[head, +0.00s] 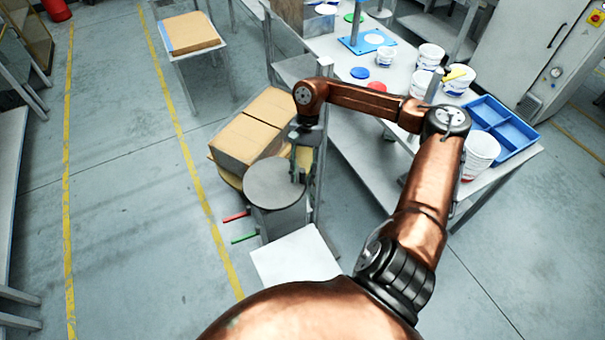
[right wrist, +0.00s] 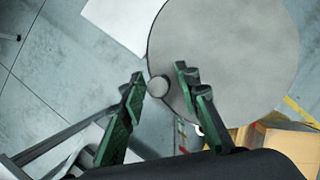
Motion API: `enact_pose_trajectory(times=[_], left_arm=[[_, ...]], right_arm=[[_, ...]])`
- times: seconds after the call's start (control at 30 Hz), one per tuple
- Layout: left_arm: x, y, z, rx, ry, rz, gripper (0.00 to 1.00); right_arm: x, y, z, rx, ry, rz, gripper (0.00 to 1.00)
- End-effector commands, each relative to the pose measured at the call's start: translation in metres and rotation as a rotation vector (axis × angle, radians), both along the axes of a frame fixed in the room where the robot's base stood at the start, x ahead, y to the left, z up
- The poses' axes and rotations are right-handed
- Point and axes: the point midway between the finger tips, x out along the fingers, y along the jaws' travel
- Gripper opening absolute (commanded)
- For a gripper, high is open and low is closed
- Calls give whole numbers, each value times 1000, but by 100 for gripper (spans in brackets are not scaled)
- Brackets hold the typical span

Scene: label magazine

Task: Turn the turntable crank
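The turntable (head: 275,183) is a round grey disc low beside the table; it also fills the upper right of the right wrist view (right wrist: 225,50). A small round grey knob (right wrist: 158,87), which looks like the crank's handle, shows at the disc's rim. My right gripper (head: 299,176) points down over the disc's right edge. In the right wrist view its two green-padded fingers (right wrist: 160,72) are apart, with the knob between them in the picture; I cannot tell whether they touch it. In the head view the knob is hidden. My left gripper is not in view.
Cardboard boxes (head: 240,140) stand just behind the turntable. A red lever (head: 236,216) and a green lever (head: 244,238) stick out left. A white panel (head: 295,255) lies in front. The table (head: 400,75) with buckets and a blue tray (head: 502,125) is right.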

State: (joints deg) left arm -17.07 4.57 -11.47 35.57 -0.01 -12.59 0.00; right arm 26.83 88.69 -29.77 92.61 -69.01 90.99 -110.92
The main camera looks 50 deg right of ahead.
Motion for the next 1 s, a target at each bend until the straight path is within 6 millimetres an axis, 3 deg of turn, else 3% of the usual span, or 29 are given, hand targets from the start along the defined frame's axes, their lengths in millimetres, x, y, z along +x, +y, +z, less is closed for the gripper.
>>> enact_pose_trajectory(times=[0.37, 0.8, 1.0], left_arm=[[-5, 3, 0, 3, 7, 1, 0], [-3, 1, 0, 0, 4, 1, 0], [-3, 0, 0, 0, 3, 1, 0]], right_arm=[[0, 0, 5, -1, -1, 0, 33], [0, -1, 79, -1, -2, 1, 33], [0, 0, 97, 0, -1, 0, 33]])
